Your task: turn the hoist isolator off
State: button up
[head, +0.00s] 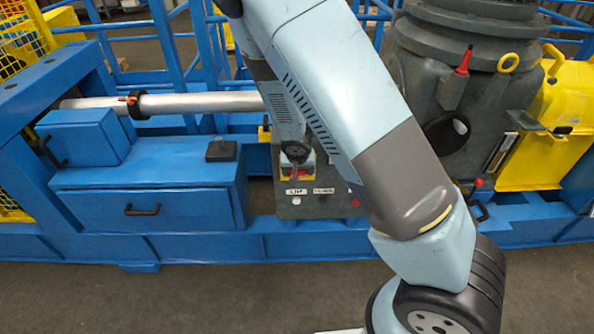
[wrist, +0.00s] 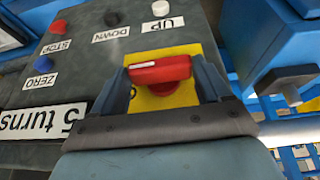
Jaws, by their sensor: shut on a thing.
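The hoist isolator is a red rotary handle (wrist: 160,70) with a white line along it, on a yellow plate (wrist: 176,101) on the grey control panel (wrist: 70,75). In the wrist view, which is upside down, the handle lies nearly level across the picture. My gripper (wrist: 163,80) has one finger at each end of the handle and is shut on it. In the head view the red handle (head: 298,176) shows only partly below my gripper (head: 296,158). Lettering on the yellow plate is mostly hidden by my gripper.
The panel also bears a white UP button (wrist: 161,8), a black DOWN button (wrist: 111,18), a red STOP button (wrist: 57,26) and a blue ZERO button (wrist: 46,65). A blue cabinet (head: 150,212) stands left of the panel. A dark machine housing (head: 460,110) stands right.

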aim_at(290, 174)
jog(key=shift+a, duration=0.15)
jog(key=h, duration=0.2)
jog(key=a+n+h, duration=0.1)
jog(key=h, duration=0.1)
jog(key=shift+f, duration=0.15)
jog(key=h, duration=0.2)
jog(key=n+h, duration=0.1)
jog(key=h, duration=0.1)
jog(key=shift+a+f, duration=0.3)
jog(key=shift+a, duration=0.1)
jog(key=h, duration=0.3)
jog(key=f+n+h, duration=0.1)
jog(key=shift+a+t, duration=0.25)
jog(key=shift+t, duration=0.15)
jog(key=shift+f+n+t+h, duration=0.25)
jog(key=shift+n+h, duration=0.15)
jog(key=shift+h, duration=0.65)
jog(key=shift+f+n+t+h, duration=0.15)
jog(key=shift+n+t+h, duration=0.2)
jog(key=shift+h, duration=0.7)
jog(key=o, duration=0.8)
jog(key=shift+a+f, duration=0.1)
jog(key=shift+o, duration=1.1)
